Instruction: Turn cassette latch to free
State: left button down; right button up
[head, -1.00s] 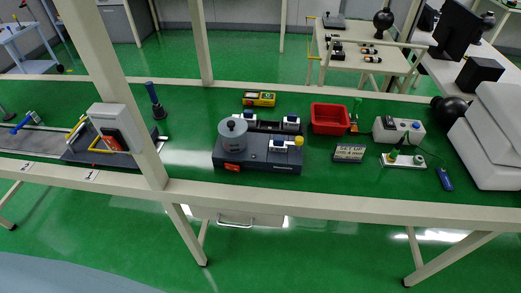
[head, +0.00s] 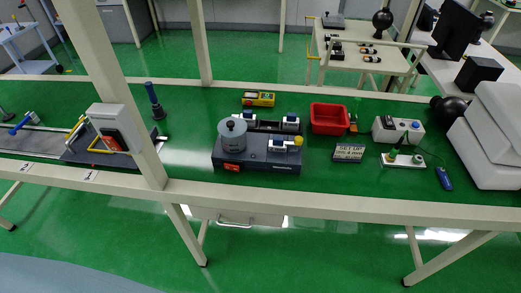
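A dark grey fixture (head: 258,164) sits on the green bench top in the middle of the head view. It carries a light grey cylinder (head: 232,138) with a dark knob on top at its left end. Two small white-topped blocks (head: 289,122) and (head: 281,142) stand on its right part, with a yellow knob (head: 298,141) at the right end. A small orange-red tag (head: 232,168) is on its front. I cannot tell which part is the cassette latch or how it is turned. Neither of my grippers shows.
A cream post (head: 130,110) crosses the bench at left. Bare green bench lies between post and fixture.

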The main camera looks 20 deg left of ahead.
aim_at(298, 141)
jog(key=z, duration=0.55)
jog(key=k, duration=0.6)
jog(key=z, duration=0.95)
jog(key=i, duration=0.65)
jog(key=u, duration=0.6)
jog(key=i, duration=0.8)
jog(key=u, duration=0.9)
